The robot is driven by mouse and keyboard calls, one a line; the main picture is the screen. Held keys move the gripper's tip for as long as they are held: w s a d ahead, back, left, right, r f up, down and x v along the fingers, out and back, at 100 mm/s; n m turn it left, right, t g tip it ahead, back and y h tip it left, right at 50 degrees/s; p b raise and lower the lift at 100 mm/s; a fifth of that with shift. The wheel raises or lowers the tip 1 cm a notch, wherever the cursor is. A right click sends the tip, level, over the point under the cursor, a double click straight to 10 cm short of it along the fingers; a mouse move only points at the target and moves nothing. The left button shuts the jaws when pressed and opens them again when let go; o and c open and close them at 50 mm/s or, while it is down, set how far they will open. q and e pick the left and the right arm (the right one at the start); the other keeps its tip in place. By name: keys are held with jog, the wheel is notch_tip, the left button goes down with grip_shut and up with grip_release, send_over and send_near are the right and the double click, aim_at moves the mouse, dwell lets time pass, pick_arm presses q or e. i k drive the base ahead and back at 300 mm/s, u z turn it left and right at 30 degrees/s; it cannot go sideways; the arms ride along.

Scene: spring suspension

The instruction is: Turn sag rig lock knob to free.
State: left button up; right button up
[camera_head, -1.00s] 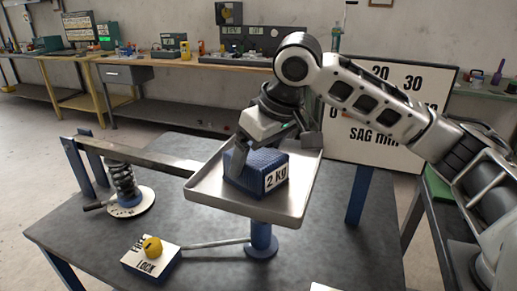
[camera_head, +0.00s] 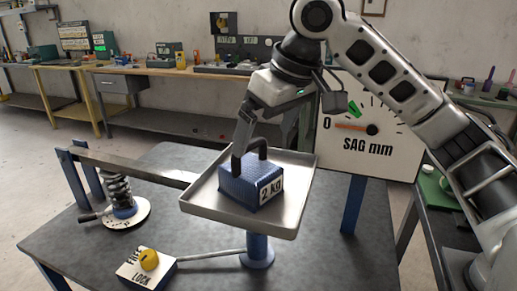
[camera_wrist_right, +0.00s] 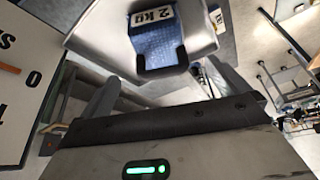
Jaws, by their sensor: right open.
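The yellow lock knob (camera_head: 149,259) sits on a small white-topped block (camera_head: 133,272) at the front left of the table. The block reads LOCK at its front edge, with a partly hidden word behind the knob. I cannot tell which way the knob points. My right gripper (camera_head: 264,142) is open and empty above the blue 2 kg weight (camera_head: 240,186), close to its dark handle. The weight rests upright in the metal tray (camera_head: 200,202) and also shows in the right wrist view (camera_wrist_right: 158,42). My left gripper is not in view.
A coil spring (camera_head: 119,192) stands on a round white base under a lever beam (camera_head: 130,165). A thin rod (camera_head: 212,253) runs from the block to the tray's post. The sag dial (camera_head: 372,150) reads near 0.

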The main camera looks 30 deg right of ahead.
aim_at(148, 258)
jog(key=k, duration=1)
